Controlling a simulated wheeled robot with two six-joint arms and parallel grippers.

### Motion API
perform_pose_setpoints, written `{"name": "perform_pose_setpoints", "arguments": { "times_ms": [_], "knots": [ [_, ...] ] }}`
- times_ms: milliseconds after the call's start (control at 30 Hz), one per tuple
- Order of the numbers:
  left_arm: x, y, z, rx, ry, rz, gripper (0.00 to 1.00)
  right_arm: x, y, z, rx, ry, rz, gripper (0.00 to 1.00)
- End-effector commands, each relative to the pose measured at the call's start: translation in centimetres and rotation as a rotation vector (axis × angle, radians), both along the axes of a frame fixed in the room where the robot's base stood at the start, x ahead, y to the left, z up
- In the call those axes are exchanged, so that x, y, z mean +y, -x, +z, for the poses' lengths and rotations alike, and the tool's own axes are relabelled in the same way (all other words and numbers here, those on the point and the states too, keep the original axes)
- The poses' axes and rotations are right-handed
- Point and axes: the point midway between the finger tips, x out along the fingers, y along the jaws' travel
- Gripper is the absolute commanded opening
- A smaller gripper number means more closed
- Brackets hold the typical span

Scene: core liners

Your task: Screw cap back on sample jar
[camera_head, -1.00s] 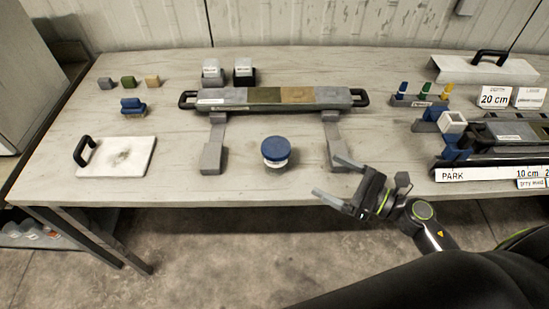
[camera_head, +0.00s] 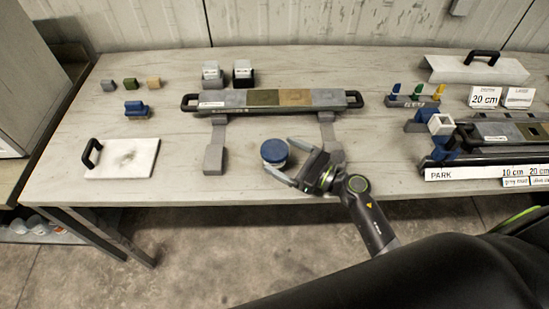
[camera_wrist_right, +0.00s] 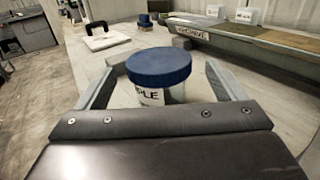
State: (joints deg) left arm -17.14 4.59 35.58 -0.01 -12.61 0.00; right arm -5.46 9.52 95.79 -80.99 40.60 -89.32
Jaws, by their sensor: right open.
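The sample jar (camera_head: 274,166) stands upright near the table's front edge, with a round blue cap (camera_head: 273,150) sitting on its top. In the right wrist view the blue cap (camera_wrist_right: 158,66) is large and central, and the jar (camera_wrist_right: 153,96) below it shows part of a white label. I cannot tell whether the cap is threaded tight. My right gripper (camera_head: 286,161) is open beside the jar. In the wrist view its two fingers (camera_wrist_right: 158,82) flank the jar, apart from the cap. The lower jar is hidden behind the gripper body. My left gripper is out of view.
A core liner (camera_head: 265,98) with dark handles rests on grey supports behind the jar. A white plate with a handle (camera_head: 125,158) lies at the left. The table between plate and jar is mostly clear.

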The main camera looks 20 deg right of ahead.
Motion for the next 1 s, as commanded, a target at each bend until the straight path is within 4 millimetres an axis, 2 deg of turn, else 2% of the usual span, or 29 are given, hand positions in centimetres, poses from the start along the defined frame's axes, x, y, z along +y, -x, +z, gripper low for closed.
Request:
{"name": "perform_pose_setpoints", "arguments": {
  "times_ms": [267,500,667,1000],
  "knots": [
    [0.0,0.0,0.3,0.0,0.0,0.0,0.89,0.2,-0.3,0.1,0.0,-0.001,0.0,0.91],
    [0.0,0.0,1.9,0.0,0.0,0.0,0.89,2.2,-2.4,0.0,0.0,-0.004,0.0,0.91],
    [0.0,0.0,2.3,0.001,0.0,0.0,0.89,3.2,-3.7,-0.2,-0.002,-0.001,-0.001,0.91],
    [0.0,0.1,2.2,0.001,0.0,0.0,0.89,3.4,-3.9,-0.4,-0.001,-0.001,-0.002,0.91]
  ]
}}
